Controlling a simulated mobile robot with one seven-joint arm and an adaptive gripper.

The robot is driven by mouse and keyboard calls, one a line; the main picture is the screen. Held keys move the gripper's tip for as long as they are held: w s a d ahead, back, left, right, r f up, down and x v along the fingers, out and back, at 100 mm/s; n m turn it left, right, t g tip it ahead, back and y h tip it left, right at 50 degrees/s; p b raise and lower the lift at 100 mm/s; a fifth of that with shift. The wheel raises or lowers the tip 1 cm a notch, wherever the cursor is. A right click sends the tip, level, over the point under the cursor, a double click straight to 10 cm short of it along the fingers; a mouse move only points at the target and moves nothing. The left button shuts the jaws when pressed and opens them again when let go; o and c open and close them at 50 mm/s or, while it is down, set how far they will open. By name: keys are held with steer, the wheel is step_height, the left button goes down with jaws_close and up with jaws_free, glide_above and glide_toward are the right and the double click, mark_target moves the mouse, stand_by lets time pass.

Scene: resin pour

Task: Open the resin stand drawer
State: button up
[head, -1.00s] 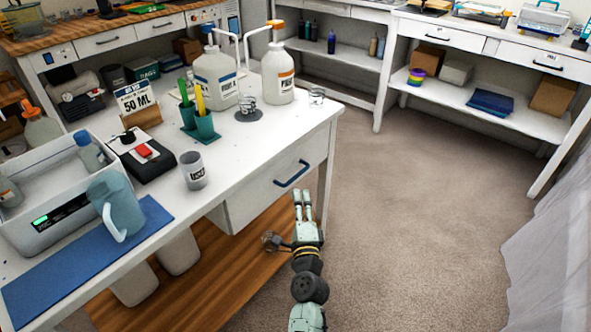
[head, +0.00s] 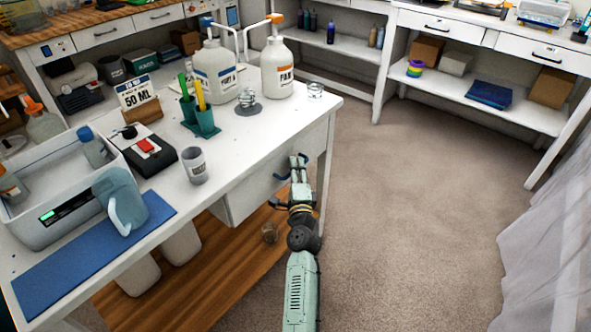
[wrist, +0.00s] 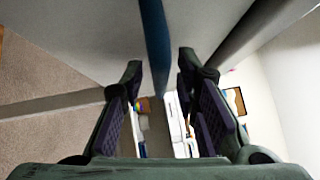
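The resin stand (head: 232,167) is a white bench, with a white drawer (head: 243,196) under its top at the right end. The drawer front looks shut. Its dark blue bar handle (head: 278,178) is partly hidden behind my gripper (head: 299,163) in the head view. In the wrist view, the blue handle (wrist: 154,40) runs down from the top edge between the two fingers of my gripper (wrist: 158,68). The fingers are open, one on each side of the bar, with gaps between. I cannot tell whether either finger touches it.
On the stand top are a grey cup (head: 194,165), a blue pitcher (head: 120,197) on a blue mat (head: 97,248), white pump bottles (head: 277,70) and a grey bin (head: 78,215). Carpet to the right is clear.

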jaws_close()
stand_by(0.7)
